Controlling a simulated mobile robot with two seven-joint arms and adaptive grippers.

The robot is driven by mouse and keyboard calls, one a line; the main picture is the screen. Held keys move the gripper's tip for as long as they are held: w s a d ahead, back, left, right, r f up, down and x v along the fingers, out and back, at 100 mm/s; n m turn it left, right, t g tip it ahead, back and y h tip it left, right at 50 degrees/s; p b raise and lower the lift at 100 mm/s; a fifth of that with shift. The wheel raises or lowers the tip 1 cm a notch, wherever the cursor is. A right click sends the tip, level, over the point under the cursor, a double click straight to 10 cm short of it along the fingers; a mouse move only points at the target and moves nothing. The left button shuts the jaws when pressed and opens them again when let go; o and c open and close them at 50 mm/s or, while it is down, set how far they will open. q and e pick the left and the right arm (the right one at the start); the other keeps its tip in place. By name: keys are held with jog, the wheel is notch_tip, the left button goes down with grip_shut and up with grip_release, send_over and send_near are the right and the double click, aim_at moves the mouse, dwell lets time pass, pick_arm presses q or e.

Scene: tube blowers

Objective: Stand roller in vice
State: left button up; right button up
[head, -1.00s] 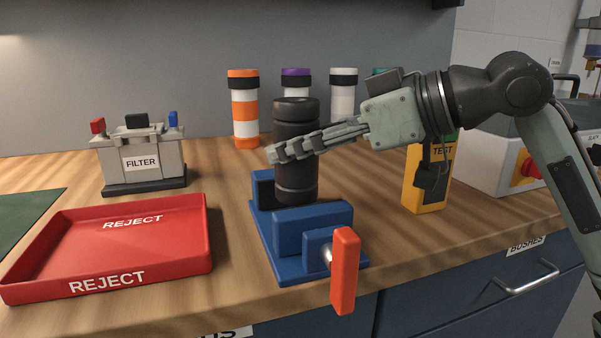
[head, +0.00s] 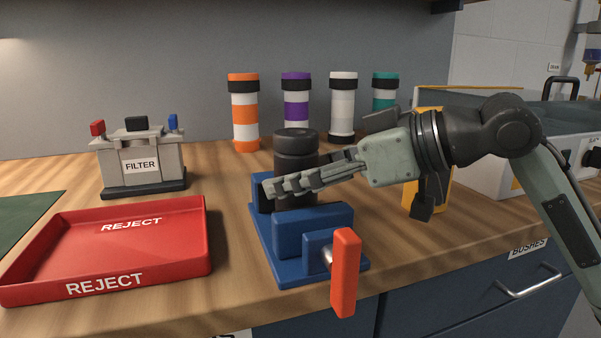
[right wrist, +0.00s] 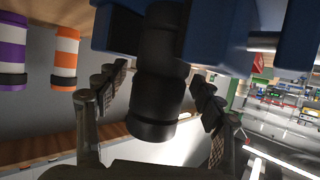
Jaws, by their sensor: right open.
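The black ribbed roller (head: 296,147) stands upright in the blue vice (head: 312,218). Its lower part is hidden behind my fingers and the vice's front jaw, so I cannot tell whether it touches the bottom. The vice has an orange handle (head: 344,272) at its front. My right gripper (head: 275,187) is open, with its fingers around the roller just above the jaws. In the right wrist view the roller (right wrist: 154,105) is between the spread fingers, with gaps on both sides, and runs into the blue vice (right wrist: 215,35). My left gripper is out of view.
A red REJECT tray (head: 190,262) lies left of the vice, with a FILTER unit (head: 142,160) behind it. Several banded tubes, including an orange one (head: 245,115), stand at the back. A yellow tester (head: 436,195) is behind my right arm. Bench between tray and vice is clear.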

jog(key=shift+r, duration=0.15)
jog(key=shift+s+d+r, duration=0.1)
jog(key=shift+d+r, duration=0.05)
jog(key=shift+d, duration=0.15)
jog(key=v, duration=1.1)
jog(key=shift+s, duration=0.1)
dwell(0.4)
jog(key=shift+d, duration=0.15)
